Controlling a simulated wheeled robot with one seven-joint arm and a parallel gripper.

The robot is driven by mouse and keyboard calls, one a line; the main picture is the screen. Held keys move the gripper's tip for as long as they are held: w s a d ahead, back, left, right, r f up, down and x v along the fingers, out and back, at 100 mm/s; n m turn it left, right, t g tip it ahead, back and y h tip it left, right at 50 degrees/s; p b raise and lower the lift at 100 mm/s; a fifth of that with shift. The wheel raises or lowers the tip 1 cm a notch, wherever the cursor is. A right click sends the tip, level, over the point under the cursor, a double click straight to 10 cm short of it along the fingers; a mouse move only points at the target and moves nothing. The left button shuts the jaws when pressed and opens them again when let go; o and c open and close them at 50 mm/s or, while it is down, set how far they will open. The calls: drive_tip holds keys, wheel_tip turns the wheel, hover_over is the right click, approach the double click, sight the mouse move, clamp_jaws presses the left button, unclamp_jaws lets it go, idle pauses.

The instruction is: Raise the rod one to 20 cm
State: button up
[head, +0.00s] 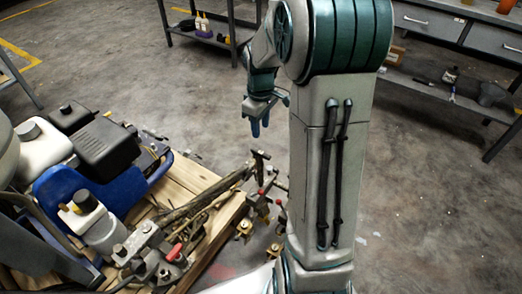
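The line striper (95,165), with blue body, black engine cover and white parts, stands at the left on a wooden pallet (222,240). Long thin bars (205,198) run along it toward a small upright post (258,163) at the pallet's right end. I cannot tell which part is rod one. My gripper (260,125) points down in the air, up and beyond the pallet's right end, apart from the machine. It holds nothing that I can see. Its blue fingers are small and seen at an angle, so their gap is unclear.
Several small red and brass-coloured fittings (262,207) sit at the pallet's right edge. A red-handled part (174,252) lies at the front. A workbench with drawers (430,22) stands back right, and a shelf with bottles (203,28) at the back. The concrete floor between is clear.

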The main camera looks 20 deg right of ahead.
sight(261, 152)
wheel_tip(261, 152, down, 10)
drive_tip(key=shift+f+b, duration=0.2)
drive_tip(key=shift+b, duration=0.95)
drive_tip(key=shift+r, duration=0.1)
clamp_jaws()
